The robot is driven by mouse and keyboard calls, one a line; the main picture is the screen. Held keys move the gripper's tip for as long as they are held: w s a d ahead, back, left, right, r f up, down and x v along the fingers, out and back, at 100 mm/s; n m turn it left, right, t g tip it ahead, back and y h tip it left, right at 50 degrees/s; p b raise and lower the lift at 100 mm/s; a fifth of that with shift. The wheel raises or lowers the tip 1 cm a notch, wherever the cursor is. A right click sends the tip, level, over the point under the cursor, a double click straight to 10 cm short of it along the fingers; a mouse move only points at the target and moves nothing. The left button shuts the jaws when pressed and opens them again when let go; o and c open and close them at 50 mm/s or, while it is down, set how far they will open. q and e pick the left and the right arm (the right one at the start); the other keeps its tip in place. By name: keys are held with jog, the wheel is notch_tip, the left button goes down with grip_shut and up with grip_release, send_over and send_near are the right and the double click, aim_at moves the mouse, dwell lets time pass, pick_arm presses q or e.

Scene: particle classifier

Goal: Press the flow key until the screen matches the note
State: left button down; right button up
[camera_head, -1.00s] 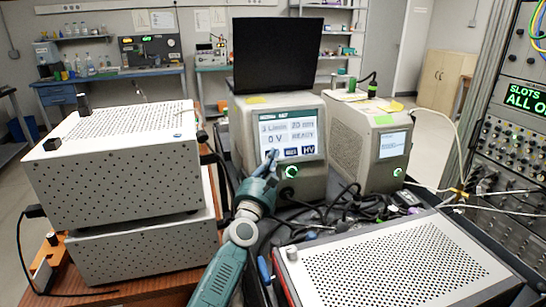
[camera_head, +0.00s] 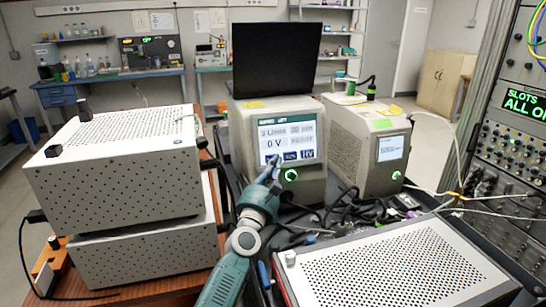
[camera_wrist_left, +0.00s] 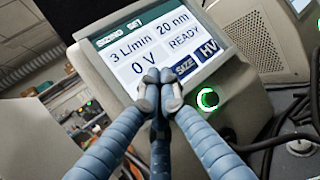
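The classifier (camera_head: 238,128) is a grey-beige box with a tilted touch screen (camera_head: 272,136). The screen, clearest in the left wrist view (camera_wrist_left: 128,49), reads 3 L/min, 20 nm, 0 V and READY. A SIZE key (camera_wrist_left: 186,68) and an HV key (camera_wrist_left: 209,48) show along its lower edge; the flow key is hidden behind my fingers. My left gripper (camera_head: 274,162) has its fingertips together at the screen's lower left, also in the wrist view (camera_wrist_left: 160,84). I cannot tell whether they touch the glass. Yellow notes (camera_head: 255,104) lie on top; their writing is unreadable. My right gripper is not in view.
A second box with a small screen (camera_head: 391,147) stands to the right. Stacked perforated white boxes (camera_head: 115,175) are at left, and another perforated box (camera_head: 395,265) is in front right. Dark cables (camera_head: 345,205) crowd the space below the screens. A black monitor (camera_head: 277,58) is behind.

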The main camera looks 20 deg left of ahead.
pick_arm(q)
jog(key=shift+s, duration=0.1)
jog(key=s+d+p, duration=0.1)
jog(key=s, duration=0.1)
jog(key=s+d+r+p, duration=0.1)
jog(key=s+p, duration=0.1)
jog(key=shift+d+r, duration=0.15)
jog(key=shift+d, duration=0.25)
dwell(0.8)
